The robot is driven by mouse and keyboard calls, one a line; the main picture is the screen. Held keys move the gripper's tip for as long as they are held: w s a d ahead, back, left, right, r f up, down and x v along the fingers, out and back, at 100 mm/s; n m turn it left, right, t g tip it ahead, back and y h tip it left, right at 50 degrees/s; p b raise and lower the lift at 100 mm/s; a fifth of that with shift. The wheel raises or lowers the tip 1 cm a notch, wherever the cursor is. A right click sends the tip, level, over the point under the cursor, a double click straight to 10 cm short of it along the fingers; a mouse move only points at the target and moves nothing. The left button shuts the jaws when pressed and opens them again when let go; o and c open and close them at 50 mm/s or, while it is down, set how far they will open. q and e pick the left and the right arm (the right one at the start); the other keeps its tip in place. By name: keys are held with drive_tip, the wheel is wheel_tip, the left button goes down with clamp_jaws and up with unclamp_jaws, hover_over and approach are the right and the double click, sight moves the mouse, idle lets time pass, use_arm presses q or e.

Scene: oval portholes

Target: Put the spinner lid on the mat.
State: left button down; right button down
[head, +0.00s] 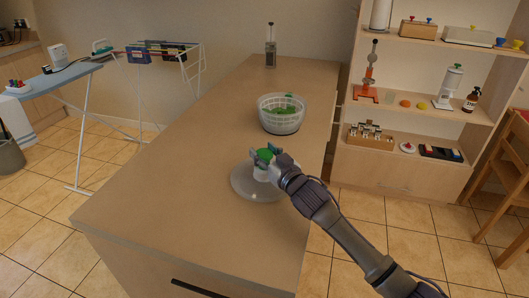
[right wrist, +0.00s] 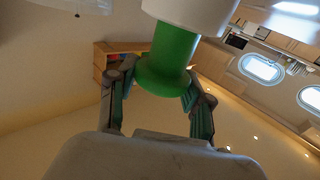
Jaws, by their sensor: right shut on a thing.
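The spinner lid (head: 256,186) is a pale translucent disc with a white hub and a green knob. It shows over the near part of the counter. I cannot tell whether it touches the top. My right gripper (head: 266,158) is shut on its knob. In the right wrist view the green knob (right wrist: 166,62) sits between the fingers of the right gripper (right wrist: 156,84), with the white hub beyond it. The spinner bowl (head: 281,122) stands behind the lid, uncovered, with green leaves inside. I cannot make out a mat. My left gripper is out of view.
The counter (head: 170,205) is clear left of the lid and in front of it. A grater-like object (head: 270,55) stands at its far end. A shelf unit (head: 385,180) with several items stands at the right. An ironing board (head: 60,80) and drying rack stand at the left.

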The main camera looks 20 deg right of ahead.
drive_tip(key=shift+c, duration=2.4)
unclamp_jaws()
drive_tip(key=b+v, duration=0.1)
drive_tip(key=v, duration=1.1)
